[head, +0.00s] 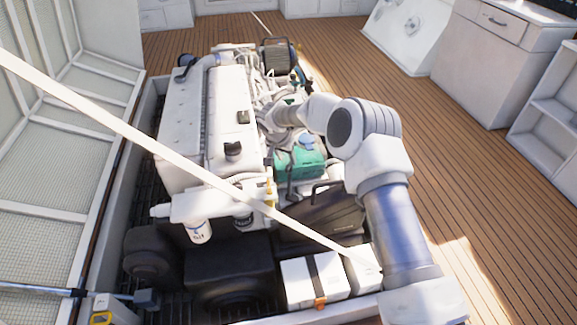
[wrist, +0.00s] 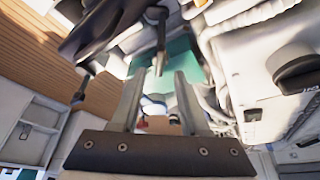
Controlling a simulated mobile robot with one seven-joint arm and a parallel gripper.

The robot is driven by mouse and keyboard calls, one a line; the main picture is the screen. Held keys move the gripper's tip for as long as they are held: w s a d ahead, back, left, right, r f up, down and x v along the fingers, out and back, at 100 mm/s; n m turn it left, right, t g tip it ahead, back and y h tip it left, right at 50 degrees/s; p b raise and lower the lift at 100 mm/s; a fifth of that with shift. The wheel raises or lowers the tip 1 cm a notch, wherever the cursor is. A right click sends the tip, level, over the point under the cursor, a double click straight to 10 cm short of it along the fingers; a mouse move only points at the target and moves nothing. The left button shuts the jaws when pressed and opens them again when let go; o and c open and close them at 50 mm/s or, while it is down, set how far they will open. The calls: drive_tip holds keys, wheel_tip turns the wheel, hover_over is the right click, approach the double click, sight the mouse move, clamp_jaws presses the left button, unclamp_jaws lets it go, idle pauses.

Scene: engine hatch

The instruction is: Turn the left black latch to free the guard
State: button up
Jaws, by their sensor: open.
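In the wrist view, my gripper (wrist: 158,76) is open, with nothing between its two grey fingers. A slim black lever-like part (wrist: 161,42) shows just beyond the fingertips, in front of a green surface; no contact is clear. Another black part (wrist: 81,86) is to the left of the fingers. I cannot tell which of these is the left latch, and I cannot make out the guard. In the head view, my arm reaches over the right side of the white engine (head: 180,115), near the green box (head: 299,162). The gripper's fingers cannot be made out there.
Black caps (head: 233,150) stand on the engine top. White boxes (head: 315,280) and dark housings (head: 230,272) fill the front of the hatch. A pale bar (head: 150,142) crosses above the hatch. Open wooden floor (head: 470,170) lies to the right.

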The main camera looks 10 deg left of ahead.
sight(289, 164)
drive_tip(key=shift+b+x, duration=0.4)
drive_tip(key=shift+x, duration=1.55)
clamp_jaws()
